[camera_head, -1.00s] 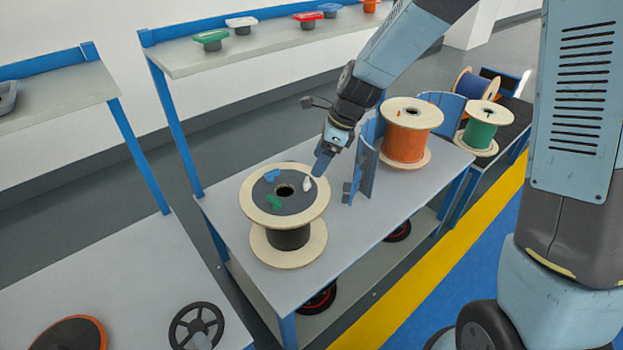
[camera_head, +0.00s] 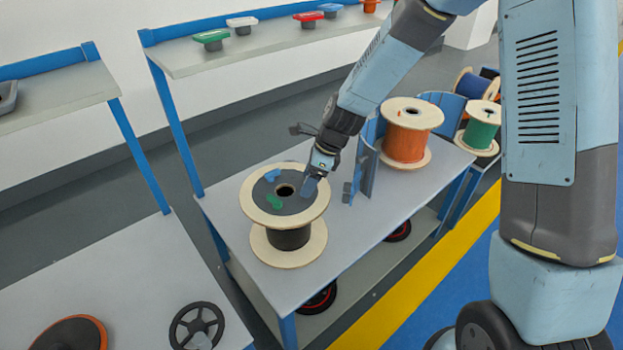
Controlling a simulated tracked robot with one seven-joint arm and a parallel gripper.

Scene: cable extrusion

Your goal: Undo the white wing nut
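A wooden spool with a dark disc on top (camera_head: 257,215) stands upright on the grey table. A blue wing nut (camera_head: 272,175) and a green wing nut (camera_head: 275,201) sit on the disc around its centre hole. The white wing nut does not show now; my gripper (camera_head: 309,188) covers the right side of the disc where it was. Whether the fingers are apart or closed on the white nut is hidden at this size.
A blue upright divider (camera_head: 365,176) stands right of the spool, close to my arm. An orange spool (camera_head: 405,144) and a green spool (camera_head: 481,130) are behind it. A shelf (camera_head: 240,54) runs along the back. The front of the table is clear.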

